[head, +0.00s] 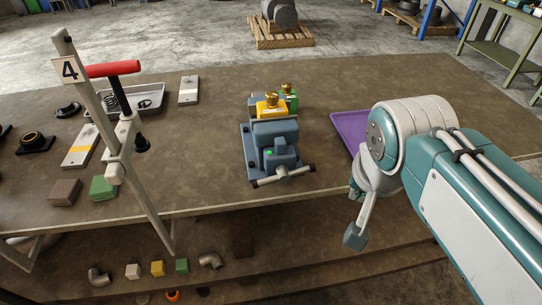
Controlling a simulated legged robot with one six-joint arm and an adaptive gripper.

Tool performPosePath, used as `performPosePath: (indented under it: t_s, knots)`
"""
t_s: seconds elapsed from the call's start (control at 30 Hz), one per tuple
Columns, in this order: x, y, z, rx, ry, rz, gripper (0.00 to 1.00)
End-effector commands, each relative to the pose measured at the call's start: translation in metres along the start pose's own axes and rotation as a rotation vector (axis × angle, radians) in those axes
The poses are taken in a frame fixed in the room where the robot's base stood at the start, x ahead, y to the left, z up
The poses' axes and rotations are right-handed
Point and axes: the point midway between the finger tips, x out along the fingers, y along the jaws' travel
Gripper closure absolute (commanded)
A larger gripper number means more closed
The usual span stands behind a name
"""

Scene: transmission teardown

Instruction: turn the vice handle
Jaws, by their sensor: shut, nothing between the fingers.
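The blue-grey vice (277,134) is fixed near the front edge of the brown workbench, in the middle of the head view. Its handle (284,176) is a grey bar with dark ends on the vice's near side, tilted slightly with its right end higher in the picture. A yellow block with a brass knob (271,107) sits at the vice's jaws. My gripper (355,238) hangs below my arm's wrist, to the right of the handle and lower in the picture. It is shut and empty, apart from the handle. My arm partly hides it.
A purple tray (346,127) lies right of the vice, partly behind my arm. A green block with a brass knob (289,95) stands behind the vice. A post marked 4 (118,150) and a red-handled tool (112,69) stand left. Bench between post and vice is clear.

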Motion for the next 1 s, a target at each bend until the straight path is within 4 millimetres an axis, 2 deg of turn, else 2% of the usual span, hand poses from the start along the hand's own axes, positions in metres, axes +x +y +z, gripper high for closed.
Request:
performPosePath:
  t_s: [0.4,0.7,0.83,1.0]
  knots:
    - [-0.03,-0.092,-0.043,0.592,-0.052,0.123,1.0]
    - [-0.042,-0.161,-0.051,0.987,0.012,0.233,1.0]
    - [-0.044,-0.172,-0.051,1.066,0.033,0.251,1.0]
    - [-0.035,-0.171,-0.051,1.084,0.037,0.256,1.0]
